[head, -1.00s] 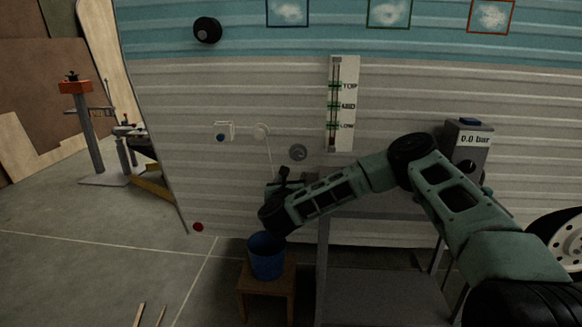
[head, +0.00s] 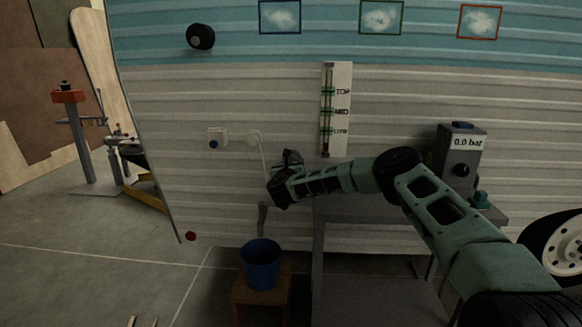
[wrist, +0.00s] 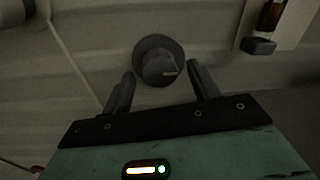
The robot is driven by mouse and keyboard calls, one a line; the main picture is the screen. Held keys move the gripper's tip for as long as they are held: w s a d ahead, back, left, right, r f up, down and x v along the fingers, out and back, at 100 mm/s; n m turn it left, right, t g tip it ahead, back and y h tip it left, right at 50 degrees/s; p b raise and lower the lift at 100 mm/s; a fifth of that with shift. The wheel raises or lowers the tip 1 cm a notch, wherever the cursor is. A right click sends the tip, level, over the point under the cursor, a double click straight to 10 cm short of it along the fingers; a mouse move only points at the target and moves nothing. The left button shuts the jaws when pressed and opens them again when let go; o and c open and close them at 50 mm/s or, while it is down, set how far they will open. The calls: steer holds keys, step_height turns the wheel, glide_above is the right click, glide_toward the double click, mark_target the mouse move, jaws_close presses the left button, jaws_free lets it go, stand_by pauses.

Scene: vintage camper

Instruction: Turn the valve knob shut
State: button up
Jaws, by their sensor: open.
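My gripper (wrist: 161,76) is open, with one finger on each side of the knob's lower part. No contact between fingers and knob is visible. In the head view, my gripper (head: 290,160) is against the camper wall at the left of the gauge and covers the knob there.
A gauge strip (head: 337,110) marked TOP, MED and LOW hangs on the wall. A blue bucket (head: 261,266) stands on a wooden stool (head: 262,298) below. A box reading 0.0 bar (head: 459,150) stands on a grey bench (head: 365,211) at the right.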

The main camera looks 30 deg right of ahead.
steer(key=shift+w+d, duration=0.15)
steer(key=shift+w, duration=0.1)
steer(key=c, duration=1)
steer(key=shift+o, duration=0.2)
